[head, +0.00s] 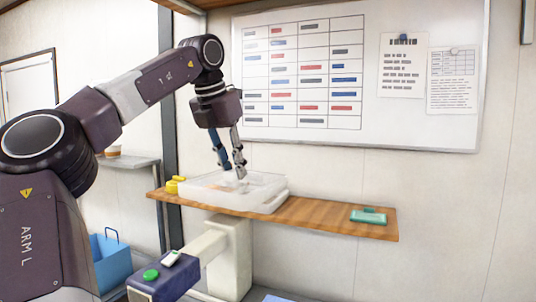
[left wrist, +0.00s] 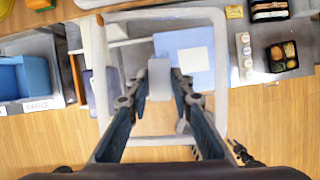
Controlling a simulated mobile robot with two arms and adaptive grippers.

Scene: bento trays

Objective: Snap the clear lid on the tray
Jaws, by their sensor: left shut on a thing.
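My left gripper (head: 240,176) points down and is shut on the clear lid (head: 262,183), a pale, see-through rectangle with a raised rim. In the left wrist view the rim of the lid (left wrist: 215,15) frames the picture, and a grey tab sits between the fingertips of the left gripper (left wrist: 160,82). The floor and a blue-and-white item show through the lid there. A dark tray with food (left wrist: 283,56) lies at the right of that view, clear of the lid. No tray can be made out under the lid. My right gripper cannot be made out.
A wooden shelf (head: 330,220) runs along the wall behind the lid, with yellow items (head: 175,186) and a green item (head: 368,216) on it. A blue bin (head: 110,260) stands lower left. A whiteboard (head: 400,140) hangs behind. Bare floor (left wrist: 275,125) shows below the dark tray.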

